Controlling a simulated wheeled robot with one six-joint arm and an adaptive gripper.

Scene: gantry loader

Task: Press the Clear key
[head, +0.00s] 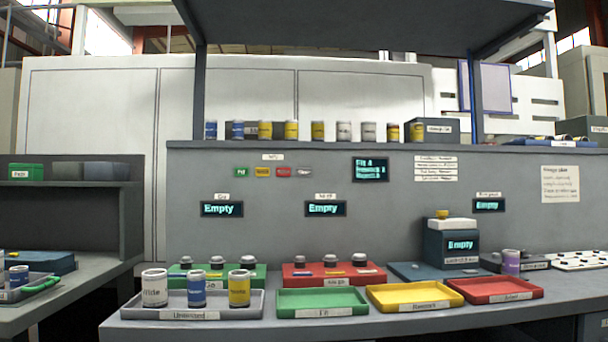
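A row of small coloured keys is set in the grey back panel, under a small white label (273,157). From left to right they are a green key (241,172), a yellow key (262,172), a red key (284,172) and a pale grey key (305,171). Their lettering is too small to read surely; the pale key may be the Clear key. A dark display (370,169) with several lines of cyan text is right of the keys. My gripper is not in view.
Below the keys, a green fixture (258,272) and a red fixture (295,281) with dark knobs stand on the bench. In front are a grey tray (218,313) of cans and empty green (345,311), yellow (385,305) and red (520,297) trays. A shelf overhangs above.

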